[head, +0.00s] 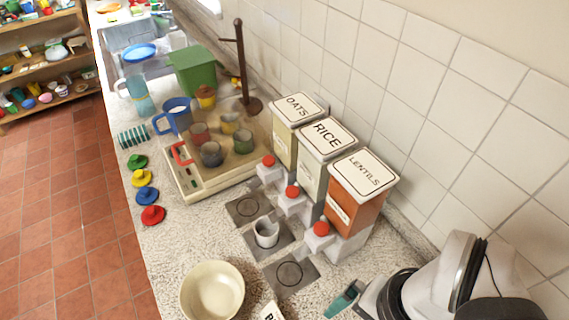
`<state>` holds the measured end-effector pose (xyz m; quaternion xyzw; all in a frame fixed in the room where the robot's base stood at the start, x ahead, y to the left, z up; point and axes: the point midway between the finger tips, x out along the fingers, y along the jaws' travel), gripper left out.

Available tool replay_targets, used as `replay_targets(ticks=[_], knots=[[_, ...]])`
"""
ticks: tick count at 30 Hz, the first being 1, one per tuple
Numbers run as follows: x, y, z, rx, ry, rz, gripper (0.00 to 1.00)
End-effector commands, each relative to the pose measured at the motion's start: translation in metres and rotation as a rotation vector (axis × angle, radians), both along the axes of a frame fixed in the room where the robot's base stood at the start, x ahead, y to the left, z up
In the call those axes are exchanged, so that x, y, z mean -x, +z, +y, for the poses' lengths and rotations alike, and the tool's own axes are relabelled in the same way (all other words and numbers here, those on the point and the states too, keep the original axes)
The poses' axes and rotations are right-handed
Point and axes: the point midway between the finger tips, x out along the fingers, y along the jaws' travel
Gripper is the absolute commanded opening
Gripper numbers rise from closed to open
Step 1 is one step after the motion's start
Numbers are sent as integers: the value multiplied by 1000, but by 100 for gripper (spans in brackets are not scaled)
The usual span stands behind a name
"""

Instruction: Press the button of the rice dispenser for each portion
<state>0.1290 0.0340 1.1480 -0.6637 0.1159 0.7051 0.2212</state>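The rice dispenser (313,180) is the middle one of three, with a "RICE" label on its lid. Its red button (292,191) sits on a pale spout block at the front. A small grey-white cup (266,232) stands upright on the dark pad in front of it; its contents are too small to tell. A pale card (271,312) with partly cut-off lettering is at the bottom edge. My gripper (343,300) appears to be the teal-tipped end at the lower right, apart from the dispensers. Its finger gap cannot be made out.
The oats dispenser (284,145) and lentils dispenser (352,205) flank the rice one, each with a red button. A cream bowl (212,292) stands at the front. A tray (186,192) of mugs, several coloured lidlike pieces and a green box (193,72) lie further back.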

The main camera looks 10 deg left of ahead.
Motion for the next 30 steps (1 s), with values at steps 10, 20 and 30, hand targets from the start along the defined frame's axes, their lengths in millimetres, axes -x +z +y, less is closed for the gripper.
replay_targets(ticks=[10,20,30], knots=[[0,0,0,0,0,0,42],[0,0,0,0,0,0,0],[0,0,0,0,0,0,0]])
